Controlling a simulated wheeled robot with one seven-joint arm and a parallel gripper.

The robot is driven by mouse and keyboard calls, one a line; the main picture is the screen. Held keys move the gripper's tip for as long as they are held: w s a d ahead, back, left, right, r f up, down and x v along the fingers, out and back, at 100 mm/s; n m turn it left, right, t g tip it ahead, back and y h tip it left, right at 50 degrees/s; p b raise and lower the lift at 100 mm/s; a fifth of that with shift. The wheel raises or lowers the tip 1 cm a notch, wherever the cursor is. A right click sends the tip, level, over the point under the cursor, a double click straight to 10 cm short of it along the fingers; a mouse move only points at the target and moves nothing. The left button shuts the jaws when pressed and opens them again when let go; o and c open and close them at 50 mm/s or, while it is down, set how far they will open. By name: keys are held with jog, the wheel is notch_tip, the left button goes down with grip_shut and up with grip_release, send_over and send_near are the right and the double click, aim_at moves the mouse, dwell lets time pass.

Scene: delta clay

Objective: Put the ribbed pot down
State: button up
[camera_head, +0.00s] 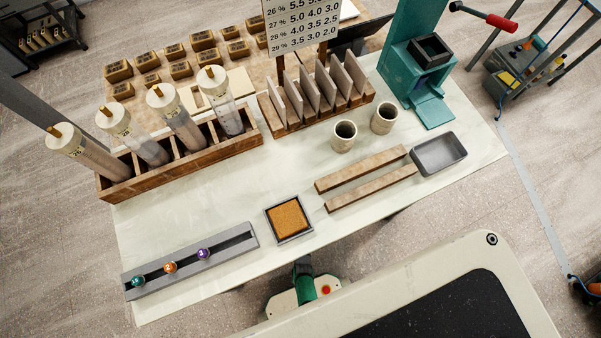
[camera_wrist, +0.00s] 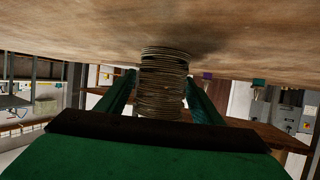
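In the wrist view the ribbed pot (camera_wrist: 163,84) is a brownish cylinder with close horizontal ridges. It sits between the two green fingers of my gripper (camera_wrist: 162,80), which appear shut on its sides. Its far end meets or nearly meets a wooden surface (camera_wrist: 70,35) that fills the top of the picture, with a dark shadow beside it. I cannot tell whether it touches. In the head view, neither my gripper nor this pot can be made out.
In the head view, a pale table (camera_head: 230,215) holds two cups (camera_head: 344,136) (camera_head: 384,119), two wooden bars (camera_head: 360,168), a grey tray (camera_head: 438,153), a framed brown square (camera_head: 288,217), a rail with coloured balls (camera_head: 190,262) and a tube rack (camera_head: 180,165). Its middle has bare patches.

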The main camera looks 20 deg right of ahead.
jog(key=shift+r, duration=0.15)
jog(key=v, duration=1.2)
dwell(0.6)
